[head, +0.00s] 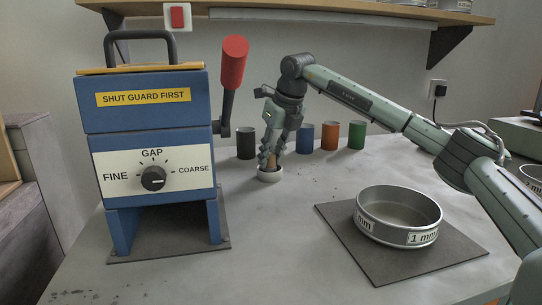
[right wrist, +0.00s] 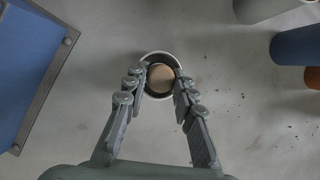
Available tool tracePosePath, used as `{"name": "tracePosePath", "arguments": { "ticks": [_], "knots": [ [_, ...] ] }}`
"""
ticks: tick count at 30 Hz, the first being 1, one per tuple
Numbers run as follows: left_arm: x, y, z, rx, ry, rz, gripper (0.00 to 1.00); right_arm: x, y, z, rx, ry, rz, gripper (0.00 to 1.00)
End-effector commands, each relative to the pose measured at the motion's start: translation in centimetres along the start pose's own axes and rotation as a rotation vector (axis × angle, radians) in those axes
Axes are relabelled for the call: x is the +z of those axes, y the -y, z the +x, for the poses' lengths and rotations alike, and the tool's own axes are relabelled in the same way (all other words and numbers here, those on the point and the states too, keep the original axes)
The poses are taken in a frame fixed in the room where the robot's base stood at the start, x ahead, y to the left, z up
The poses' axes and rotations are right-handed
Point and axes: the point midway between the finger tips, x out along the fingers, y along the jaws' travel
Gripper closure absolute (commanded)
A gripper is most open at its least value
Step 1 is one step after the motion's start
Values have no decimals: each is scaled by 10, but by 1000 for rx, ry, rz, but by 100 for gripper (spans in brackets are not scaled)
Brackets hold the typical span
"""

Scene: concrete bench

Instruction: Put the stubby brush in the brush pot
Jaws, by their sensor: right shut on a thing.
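My right gripper (head: 270,156) points down at the middle of the bench and is shut on the stubby brush. In the right wrist view the brush (right wrist: 161,77) shows as a round tan end between the two fingertips (right wrist: 160,84). The brush pot (head: 269,176) is a small low white pot on the bench right under the gripper. In the right wrist view its pale rim (right wrist: 163,54) surrounds the brush, with a dark inside. The brush's lower end is hidden, and I cannot tell whether it touches the pot's floor. My left gripper is in neither view.
A blue machine (head: 150,115) with a red-handled lever (head: 233,65) stands left of the pot. Behind are black (head: 246,143), blue (head: 305,139), orange (head: 329,137) and green (head: 356,136) cups. A sieve (head: 398,228) sits on a dark mat (head: 345,238) at right. The front bench is clear.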

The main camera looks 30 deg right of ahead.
Motion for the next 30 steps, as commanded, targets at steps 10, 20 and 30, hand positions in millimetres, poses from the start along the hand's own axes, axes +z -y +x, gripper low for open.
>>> {"name": "tracePosePath", "arguments": {
  "ticks": [10, 20, 30],
  "knots": [
    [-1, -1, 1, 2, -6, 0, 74, 0, 0, 1, 0, 2, 0, 97],
    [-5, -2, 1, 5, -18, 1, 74, 0, 0, 1, 0, 2, 0, 54],
    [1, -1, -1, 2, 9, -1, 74, 2, 0, -11, 0, 3, 0, 54]
  ]
}}
